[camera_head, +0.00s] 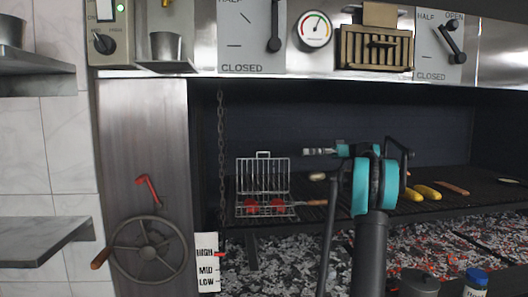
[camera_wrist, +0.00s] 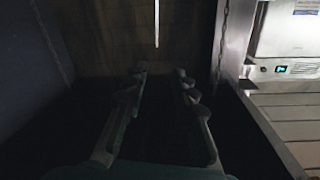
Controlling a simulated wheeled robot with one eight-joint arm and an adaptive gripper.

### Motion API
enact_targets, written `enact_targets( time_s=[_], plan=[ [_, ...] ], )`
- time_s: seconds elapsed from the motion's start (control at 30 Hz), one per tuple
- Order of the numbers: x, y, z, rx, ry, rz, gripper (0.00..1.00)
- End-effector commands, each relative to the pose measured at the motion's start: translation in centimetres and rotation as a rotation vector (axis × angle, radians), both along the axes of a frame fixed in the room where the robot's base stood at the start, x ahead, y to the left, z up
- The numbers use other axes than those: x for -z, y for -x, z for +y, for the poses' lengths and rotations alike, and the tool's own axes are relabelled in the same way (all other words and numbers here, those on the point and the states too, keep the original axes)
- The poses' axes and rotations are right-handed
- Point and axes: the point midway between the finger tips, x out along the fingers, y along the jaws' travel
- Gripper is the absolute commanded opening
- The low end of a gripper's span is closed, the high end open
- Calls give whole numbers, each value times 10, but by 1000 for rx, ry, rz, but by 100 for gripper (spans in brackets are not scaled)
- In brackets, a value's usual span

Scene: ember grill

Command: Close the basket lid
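The wire basket (camera_head: 241,212) sits on the grill grate with red pieces of food (camera_head: 252,206) inside. Its wire lid (camera_head: 262,176) stands open, roughly upright along the back, with a small loop at its top edge. A brown-tipped handle (camera_head: 317,202) extends from the basket to the right. My gripper (camera_head: 309,151) is in the air to the right of the lid, near the height of its top, pointing left and apart from it. In the wrist view my gripper's two fingers (camera_wrist: 157,88) are spread with nothing visible between them. The basket is not clearly visible there.
A chain (camera_head: 221,130) hangs left of the basket. A handwheel (camera_head: 148,249) and a HIGH/MID/LOW plate (camera_head: 207,262) are at lower left. Yellow food (camera_head: 427,191) and a sausage (camera_head: 453,188) lie on the grate at right. Coals (camera_head: 290,262) lie below. A metal hood front is above.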

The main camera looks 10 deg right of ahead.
Motion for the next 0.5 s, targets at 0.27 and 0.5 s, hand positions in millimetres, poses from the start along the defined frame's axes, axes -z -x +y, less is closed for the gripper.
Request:
enact_targets(
  time_s=[0.27,0.5],
  plan=[
    [-1,-1,17,-3,0,0,27],
    [0,-4,61,-2,0,0,27]
  ],
)
